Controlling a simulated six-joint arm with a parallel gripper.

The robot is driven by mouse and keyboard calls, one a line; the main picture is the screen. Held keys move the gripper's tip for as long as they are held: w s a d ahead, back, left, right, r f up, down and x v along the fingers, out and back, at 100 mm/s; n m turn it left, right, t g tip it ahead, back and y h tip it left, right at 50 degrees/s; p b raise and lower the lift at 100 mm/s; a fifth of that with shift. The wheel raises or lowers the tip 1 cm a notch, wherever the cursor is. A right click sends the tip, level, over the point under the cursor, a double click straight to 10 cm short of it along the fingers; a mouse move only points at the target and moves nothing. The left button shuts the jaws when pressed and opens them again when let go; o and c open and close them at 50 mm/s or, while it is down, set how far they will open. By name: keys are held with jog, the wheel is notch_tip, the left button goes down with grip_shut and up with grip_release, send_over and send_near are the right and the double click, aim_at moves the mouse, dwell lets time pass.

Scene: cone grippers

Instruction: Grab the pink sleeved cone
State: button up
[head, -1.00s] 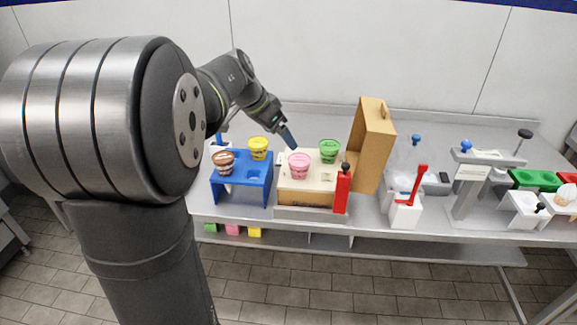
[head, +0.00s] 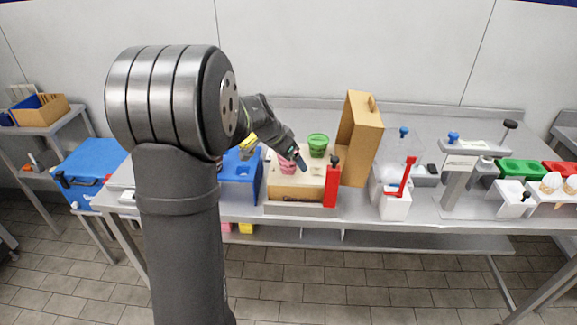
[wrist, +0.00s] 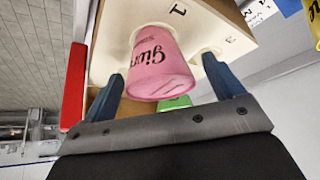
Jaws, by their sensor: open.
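The pink sleeved cone (head: 286,165) stands in the cream-topped wooden holder (head: 310,186). In the wrist view the pink cone (wrist: 160,66) shows dark lettering and sits beside the number 1 on the holder. My gripper (head: 301,168) is at the cone's right in the head view and partly covers it. In the wrist view my gripper (wrist: 164,82) is open, with one blue finger to each side of the cone and visible gaps between them. The fingers do not appear to touch the cone.
A green cup (head: 318,142) stands behind in the same holder. A blue holder (head: 240,178) is to the left, partly hidden by my arm.

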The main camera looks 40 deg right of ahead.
jog(key=shift+d+f, duration=0.35)
jog(key=shift+f, duration=0.3)
jog(key=c, duration=1.1)
jog(key=shift+o, duration=0.2)
jog(key=shift+r, duration=0.1)
